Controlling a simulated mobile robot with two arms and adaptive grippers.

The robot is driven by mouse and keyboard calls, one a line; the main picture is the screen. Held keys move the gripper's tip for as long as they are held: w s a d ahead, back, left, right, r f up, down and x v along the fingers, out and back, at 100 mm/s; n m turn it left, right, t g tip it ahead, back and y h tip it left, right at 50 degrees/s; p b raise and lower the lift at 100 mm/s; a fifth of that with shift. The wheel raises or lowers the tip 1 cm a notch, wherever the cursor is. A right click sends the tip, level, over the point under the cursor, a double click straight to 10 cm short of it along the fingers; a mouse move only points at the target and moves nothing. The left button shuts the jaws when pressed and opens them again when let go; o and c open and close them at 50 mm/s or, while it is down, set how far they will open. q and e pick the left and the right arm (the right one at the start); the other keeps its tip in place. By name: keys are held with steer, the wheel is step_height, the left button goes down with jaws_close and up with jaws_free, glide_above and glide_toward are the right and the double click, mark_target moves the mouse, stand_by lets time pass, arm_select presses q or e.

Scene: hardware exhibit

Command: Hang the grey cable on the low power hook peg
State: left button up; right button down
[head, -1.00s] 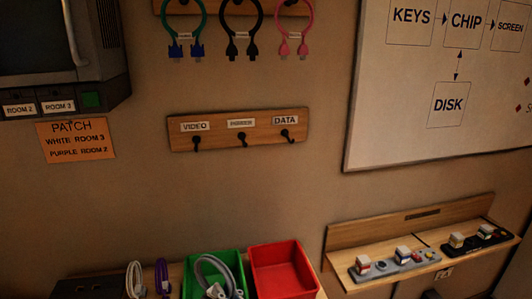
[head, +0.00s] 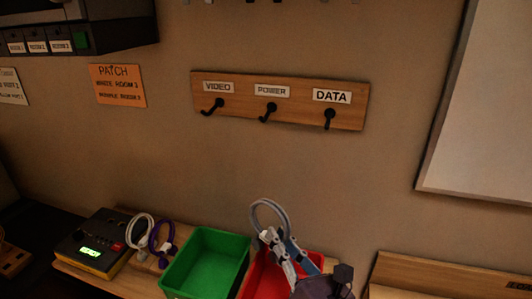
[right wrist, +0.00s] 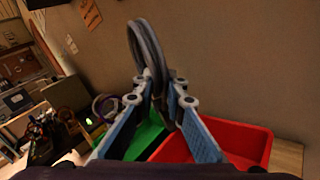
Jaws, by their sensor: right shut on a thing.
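The grey cable (head: 268,202) is a coiled loop held up by my right gripper (head: 277,243), with its pale plugs beside the fingers. In the right wrist view the fingers (right wrist: 160,101) are closed around the cable (right wrist: 147,45), and its loop rises above them. The low power hook peg (head: 268,112) is a dark hook under the POWER label (head: 272,91), on a wooden wall board (head: 355,91). It is bare. The gripper and cable are below it. My left gripper is not in view.
A green bin (head: 198,236) stands empty beside a red bin (head: 318,260), partly hidden behind my gripper. White (head: 137,231) and purple (head: 155,240) cables lie left, next to a lit box (head: 91,252). VIDEO (head: 213,106) and DATA (head: 330,118) hooks flank the power hook. The wall between is clear.

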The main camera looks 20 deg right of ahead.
mark_target(268, 206)
steer(key=w+r+y, duration=0.1)
steer(key=r, duration=0.1)
steer(key=a+r+n+y, duration=0.1)
steer(key=r, duration=0.1)
steer(key=w+r+n+y+p, duration=0.1)
steer(key=r, duration=0.1)
steer(key=shift+w+a+r+y, duration=0.3)
steer(key=shift+w+a+r, duration=0.05)
steer(key=shift+a, duration=0.05)
step_height(268, 206, up, 10)
steer(key=w+a+n+g+y+p, duration=0.1)
steer(key=w+n+y+p, duration=0.1)
steer(key=y+p, duration=0.15)
steer(key=w+d+f+y+b, duration=0.1)
steer(key=w+d+f+b, duration=0.1)
steer(key=w+d, duration=0.3)
steer(key=shift+w+d, duration=0.2)
steer(key=shift+w, duration=1.45)
